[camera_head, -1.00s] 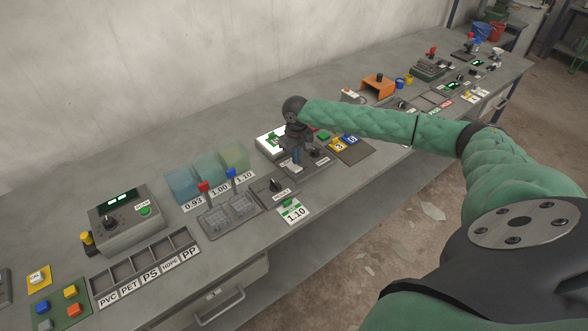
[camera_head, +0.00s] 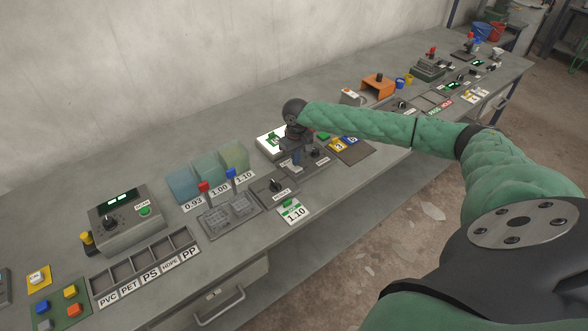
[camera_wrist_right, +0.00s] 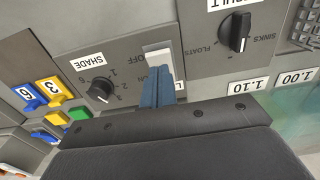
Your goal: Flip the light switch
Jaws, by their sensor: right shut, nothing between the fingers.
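The light switch (camera_wrist_right: 158,54) is a white rocker on a grey panel (camera_wrist_right: 125,66), with an OFF label beside it in the right wrist view. My right gripper (camera_wrist_right: 159,78) has its blue fingers together at the rocker's lower edge and partly covers it. Contact between them cannot be told for sure. In the head view my right gripper (camera_head: 297,160) points down at the same panel, and its hand hides part of that panel. A label next to the switch is mostly hidden by the fingers. My left gripper is not in view.
A black SHADE knob (camera_wrist_right: 100,90) sits close beside the switch on the same panel. Another panel with a SINKS/FLOATS knob (camera_wrist_right: 237,31) lies on the other side. Yellow and blue buttons (camera_wrist_right: 47,88) are nearby.

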